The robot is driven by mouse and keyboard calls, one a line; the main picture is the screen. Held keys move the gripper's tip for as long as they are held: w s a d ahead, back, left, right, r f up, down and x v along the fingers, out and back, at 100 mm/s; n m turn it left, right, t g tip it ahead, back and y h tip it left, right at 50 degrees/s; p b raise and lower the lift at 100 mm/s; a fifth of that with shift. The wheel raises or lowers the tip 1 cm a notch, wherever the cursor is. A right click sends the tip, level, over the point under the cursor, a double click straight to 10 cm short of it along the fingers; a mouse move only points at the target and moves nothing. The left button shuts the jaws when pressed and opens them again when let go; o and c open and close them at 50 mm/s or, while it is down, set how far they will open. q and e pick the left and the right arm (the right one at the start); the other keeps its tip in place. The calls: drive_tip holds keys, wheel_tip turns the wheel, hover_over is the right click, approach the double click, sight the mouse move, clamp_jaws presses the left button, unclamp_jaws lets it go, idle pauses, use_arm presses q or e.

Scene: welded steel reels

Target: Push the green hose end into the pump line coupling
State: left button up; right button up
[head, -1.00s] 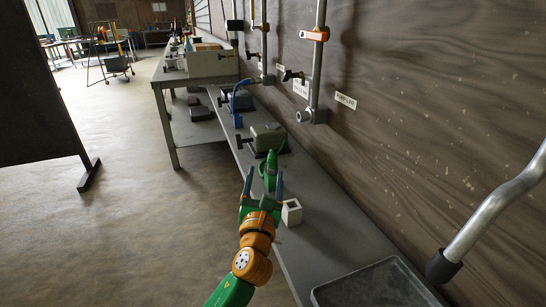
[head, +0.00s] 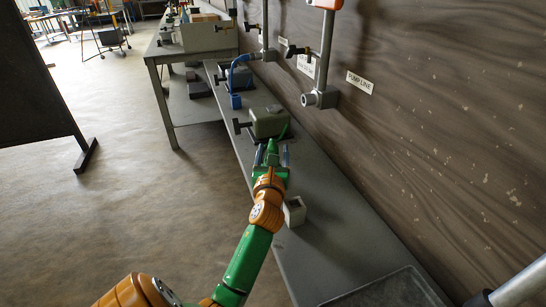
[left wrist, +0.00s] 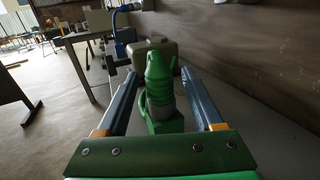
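The green hose end (head: 271,155) is on the long grey bench, beside a grey-green box. In the left wrist view the hose end (left wrist: 160,82) is upright, with a grey band and a green base. My left gripper (head: 272,152) is open, one finger on each side of it. In the left wrist view gaps show between the hose end and both fingers (left wrist: 160,90). The pump line coupling (head: 320,98) is a grey fitting at the foot of a wall pipe, left of the PUMP LINE label (head: 360,82). My right gripper is not in view.
The grey-green box (head: 270,122) stands just behind the hose end. A small pale block (head: 294,211) with a dark opening stands beside my left arm. A blue hose (head: 236,80) lies farther back.

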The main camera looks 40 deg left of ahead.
use_arm(q)
drive_tip(key=c, duration=0.7)
clamp_jaws()
wheel_tip(320, 180, up, 9)
drive_tip(key=p, duration=0.4)
drive_tip(key=shift+r, duration=0.6)
drive_tip(key=shift+f, duration=0.1)
